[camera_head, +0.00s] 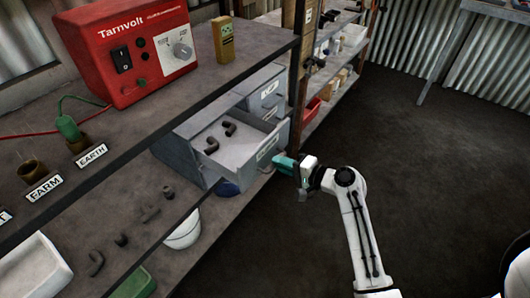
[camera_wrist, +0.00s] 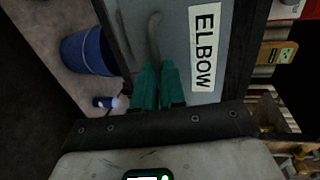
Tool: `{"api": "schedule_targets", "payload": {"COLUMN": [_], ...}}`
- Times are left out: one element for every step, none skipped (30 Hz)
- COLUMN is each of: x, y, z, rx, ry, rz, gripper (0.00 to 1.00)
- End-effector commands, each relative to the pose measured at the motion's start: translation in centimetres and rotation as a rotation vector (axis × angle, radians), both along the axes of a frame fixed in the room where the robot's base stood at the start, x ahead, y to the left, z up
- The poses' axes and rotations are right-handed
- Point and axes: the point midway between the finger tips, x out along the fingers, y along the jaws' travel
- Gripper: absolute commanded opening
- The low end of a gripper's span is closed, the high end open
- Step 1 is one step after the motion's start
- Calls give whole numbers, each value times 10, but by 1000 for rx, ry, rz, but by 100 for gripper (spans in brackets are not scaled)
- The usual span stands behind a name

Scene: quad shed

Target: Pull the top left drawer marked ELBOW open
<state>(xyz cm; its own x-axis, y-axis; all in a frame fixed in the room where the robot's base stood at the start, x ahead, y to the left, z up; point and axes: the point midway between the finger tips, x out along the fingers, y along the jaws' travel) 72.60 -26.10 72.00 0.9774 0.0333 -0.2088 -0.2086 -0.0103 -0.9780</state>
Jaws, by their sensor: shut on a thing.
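The ELBOW drawer (camera_head: 279,138) stands out from the grey drawer cabinet (camera_head: 178,152) in the head view, pulled open. Dark elbow fittings (camera_head: 211,145) lie inside it. My gripper (camera_head: 284,163) is at the outer side of the drawer's front. In the wrist view its teal fingers (camera_wrist: 158,85) are shut on the curved grey handle (camera_wrist: 154,38) of the drawer. The ELBOW label (camera_wrist: 205,48) is beside the fingers on the drawer front. The gripped part of the handle is hidden between the fingers.
Another labelled drawer (camera_head: 268,90) is beside the open one. A red Tamvolt box (camera_head: 130,45) stands on the shelf above. A white bucket (camera_head: 183,235) and a blue container (camera_wrist: 88,52) are below. Open dark floor (camera_head: 440,170) lies right of the shelving.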

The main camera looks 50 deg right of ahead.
Motion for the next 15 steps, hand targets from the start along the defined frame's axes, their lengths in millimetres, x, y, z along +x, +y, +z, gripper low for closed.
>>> {"api": "schedule_targets", "payload": {"x": [-10, -14, -19, -22, -25, -29, -31, -33, -35, -36, -37, -38, -39, -39, -39], "y": [0, 0, 0, 0, 0, 0, -1, -1, -1, -1, -1, -1, -1, -1, -1], "z": [-1, -1, -1, -1, -1, -1, -1, -1, -1, -1, -1, -1, -1, -1, -1], "rx": [3, 3, 2, 2, 2, 1, 1, 1, 1, 2, 2, 2, 1, 1, 1], "ry": [4, 4, 4, 3, 3, 3, 3, 3, 3, 2, 2, 2, 2, 2, 2], "rz": [-1, -1, 0, 0, 1, 1, 1, 1, 1, 1, 1, 2, 2, 2, 2], "gripper": [0, 0, 0, 0, 0, 0, 0, 0, 0, 0, 0, 0, 0, 0, 0]}}
